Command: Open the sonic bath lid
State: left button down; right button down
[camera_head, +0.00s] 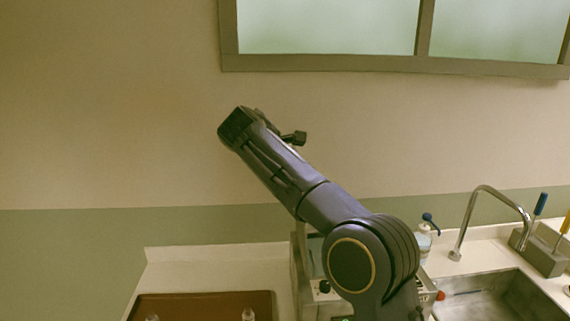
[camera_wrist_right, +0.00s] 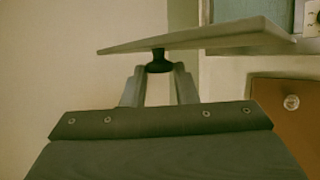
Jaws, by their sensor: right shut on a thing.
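The sonic bath (camera_head: 302,272) is a steel box on the counter, largely hidden behind my right arm in the head view. My right gripper (camera_wrist_right: 158,72) is shut on that knob, one finger on each side. The lid appears held off the bath. In the head view my right arm is raised toward the wall; its fingers and the lid cannot be made out.
A brown tray (camera_head: 205,306) with small clear bottles stands on the counter at left; it also shows in the right wrist view (camera_wrist_right: 268,100). Right of the bath are a blue-topped bottle (camera_head: 424,240), a sink (camera_head: 490,300), a tap (camera_head: 490,190) and a tool holder (camera_head: 540,256).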

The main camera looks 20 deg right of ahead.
jog(key=c, duration=1.2)
grip_release()
jog(key=shift+f, duration=0.1)
jog(key=shift+v, duration=3.9)
jog(key=shift+a+f+v, duration=0.1)
jog(key=shift+a+v, duration=0.05)
jog(key=shift+v, duration=1.35)
jog(key=shift+a+f+v, duration=0.1)
jog(key=shift+a+v, duration=0.05)
jog(key=shift+v, duration=1.35)
jog(key=shift+a+f+v, duration=0.1)
jog(key=shift+a+v, duration=0.05)
jog(key=shift+v, duration=1.35)
jog(key=shift+w, duration=0.2)
